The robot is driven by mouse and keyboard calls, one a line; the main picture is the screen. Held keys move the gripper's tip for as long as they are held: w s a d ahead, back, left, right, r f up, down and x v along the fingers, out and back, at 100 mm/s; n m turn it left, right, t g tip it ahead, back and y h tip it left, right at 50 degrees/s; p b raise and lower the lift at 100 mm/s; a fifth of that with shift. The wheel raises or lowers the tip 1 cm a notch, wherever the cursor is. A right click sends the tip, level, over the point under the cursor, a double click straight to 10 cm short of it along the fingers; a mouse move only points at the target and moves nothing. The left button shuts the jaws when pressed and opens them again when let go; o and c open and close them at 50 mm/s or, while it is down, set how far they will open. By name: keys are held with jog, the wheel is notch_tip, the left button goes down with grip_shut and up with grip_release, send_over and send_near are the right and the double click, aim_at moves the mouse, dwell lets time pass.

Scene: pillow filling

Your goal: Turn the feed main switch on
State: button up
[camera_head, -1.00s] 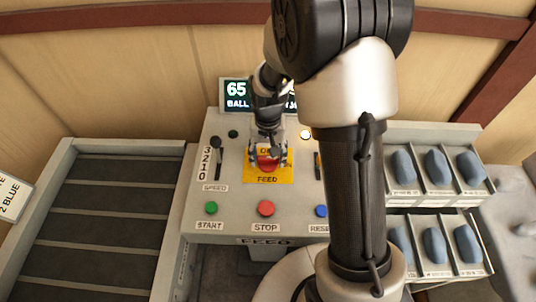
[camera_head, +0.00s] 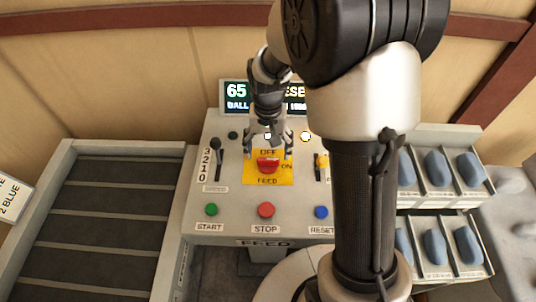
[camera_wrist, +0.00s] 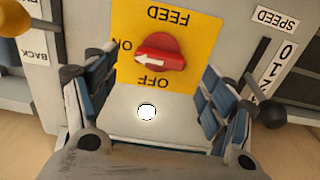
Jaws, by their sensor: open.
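The feed main switch is a red rotary knob (camera_head: 268,165) on a yellow plate (camera_head: 250,178) marked OFF, ON and FEED. In the wrist view the knob (camera_wrist: 160,52) lies crosswise, and its white arrow points left, at the ON mark. My gripper (camera_head: 268,152) is open and empty, above the panel just behind the knob in the head view. In the wrist view its fingers (camera_wrist: 157,78) are spread wide to either side, apart from the knob.
The grey panel has a speed lever (camera_head: 217,158) at left, another lever (camera_head: 318,168) at right, and green START (camera_head: 211,210), red STOP (camera_head: 266,209) and blue RESET (camera_head: 321,211) buttons. A display (camera_head: 236,92) stands behind. Blue pillows (camera_head: 437,168) sit in bins at right.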

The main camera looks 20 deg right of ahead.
aim_at(268, 159)
notch_tip(268, 159, up, 8)
jog(key=shift+f, duration=0.15)
dwell(0.4)
jog(key=s+r+n+t+b, duration=0.2)
jog(key=s+b, duration=0.1)
jog(key=s, duration=0.7)
jog(key=s+r+n+t+b, duration=0.1)
jog(key=s+r+t+b, duration=0.1)
jog(key=s, duration=0.9)
jog(key=shift+s+r+n+t+b, duration=0.3)
jog(key=shift+r+n+b, duration=0.1)
jog(key=shift+r+b, duration=0.3)
